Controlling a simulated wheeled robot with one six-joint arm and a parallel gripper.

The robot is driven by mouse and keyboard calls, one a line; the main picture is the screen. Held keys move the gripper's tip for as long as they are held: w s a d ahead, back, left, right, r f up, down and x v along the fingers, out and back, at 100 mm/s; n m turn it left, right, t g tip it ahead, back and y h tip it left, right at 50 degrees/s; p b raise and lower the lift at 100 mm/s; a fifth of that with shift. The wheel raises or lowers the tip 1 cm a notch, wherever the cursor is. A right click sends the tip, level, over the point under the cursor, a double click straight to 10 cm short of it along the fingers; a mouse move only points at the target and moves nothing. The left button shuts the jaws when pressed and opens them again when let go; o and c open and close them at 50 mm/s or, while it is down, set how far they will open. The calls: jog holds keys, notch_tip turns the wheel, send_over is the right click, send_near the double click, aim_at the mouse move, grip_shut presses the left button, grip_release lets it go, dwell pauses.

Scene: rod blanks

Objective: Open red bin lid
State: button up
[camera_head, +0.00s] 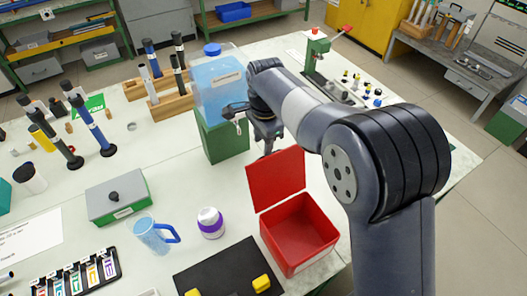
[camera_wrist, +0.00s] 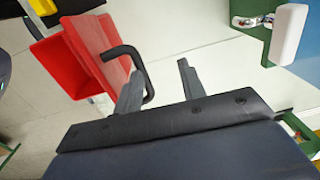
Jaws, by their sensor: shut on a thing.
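The red bin (camera_head: 300,232) stands on the white table, and its inside shows. Its red lid (camera_head: 275,178) is raised, standing roughly upright at the bin's far edge. The wrist view shows the red lid (camera_wrist: 95,50) at upper left with a black bar handle (camera_wrist: 128,52). My gripper (camera_head: 267,145) is just behind the lid's top edge in the head view.
A green box with a blue clear container (camera_head: 218,85) stands close left of my gripper. A purple-white jar (camera_head: 210,222), a blue mug (camera_head: 154,235) and a black mat (camera_head: 228,272) lie left of the bin. A green press (camera_head: 316,55) stands farther back.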

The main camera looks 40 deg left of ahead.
notch_tip(320, 180, up, 7)
jog(key=shift+d+f+b, duration=0.15)
jog(key=shift+d+b, duration=0.1)
jog(key=shift+b, duration=0.15)
jog(key=shift+s, duration=0.1)
notch_tip(320, 180, down, 7)
jog(key=p, duration=0.1)
jog(key=shift+a, duration=0.25)
jog(key=shift+w+r, duration=0.25)
